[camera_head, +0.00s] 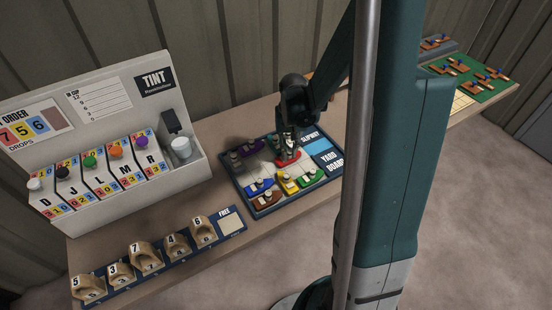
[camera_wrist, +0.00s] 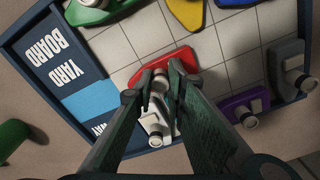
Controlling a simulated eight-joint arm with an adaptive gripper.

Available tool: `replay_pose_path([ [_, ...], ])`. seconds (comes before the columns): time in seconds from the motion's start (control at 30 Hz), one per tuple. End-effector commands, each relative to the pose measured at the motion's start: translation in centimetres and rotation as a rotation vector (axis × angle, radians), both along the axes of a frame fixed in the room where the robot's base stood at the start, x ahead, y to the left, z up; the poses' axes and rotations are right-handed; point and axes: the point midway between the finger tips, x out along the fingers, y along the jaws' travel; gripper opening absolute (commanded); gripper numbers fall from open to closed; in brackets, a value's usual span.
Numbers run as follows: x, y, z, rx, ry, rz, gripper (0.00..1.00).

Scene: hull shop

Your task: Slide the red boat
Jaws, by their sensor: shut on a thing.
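The red boat (camera_head: 289,158) sits on the yard board (camera_head: 247,203), toward its far side and near the blue strip by the SLIPWAY lettering. In the wrist view the red boat (camera_wrist: 178,59) lies on the pale grid, its pale post between my fingertips. My gripper (camera_head: 288,145) reaches down over it and is shut on that post; its fingers also show in the wrist view (camera_wrist: 161,78). A white piece (camera_wrist: 154,126) shows between the fingers; whether it belongs to the red boat I cannot tell. My fingers hide part of the hull.
Green (camera_head: 310,178), yellow (camera_head: 288,184), blue (camera_head: 258,187), brown (camera_head: 266,199), purple (camera_head: 251,147) and grey (camera_wrist: 284,68) boats share the board. Bare grid cells lie around the red boat. The tint dispenser (camera_head: 120,145) and a row of numbered wooden blocks (camera_head: 147,256) stand left.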

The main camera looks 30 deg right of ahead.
Motion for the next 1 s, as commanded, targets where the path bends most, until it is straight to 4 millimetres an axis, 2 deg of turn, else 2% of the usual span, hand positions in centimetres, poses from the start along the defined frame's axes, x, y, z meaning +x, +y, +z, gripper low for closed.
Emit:
replay_pose_path([
  [0.03, 0.1, -1.2, -0.1, 0.000, -0.001, -0.004, 0.00],
  [0.3, 0.1, -7.2, -0.1, 0.000, -0.001, -0.004, 0.00],
  [0.6, 0.1, -12.8, 0.0, 0.000, -0.001, -0.003, 0.00],
  [0.8, 0.1, -14.6, 0.0, 0.000, -0.001, -0.001, 0.00],
  [1.0, 0.1, -15.1, 0.0, -0.002, -0.001, 0.000, 0.00],
])
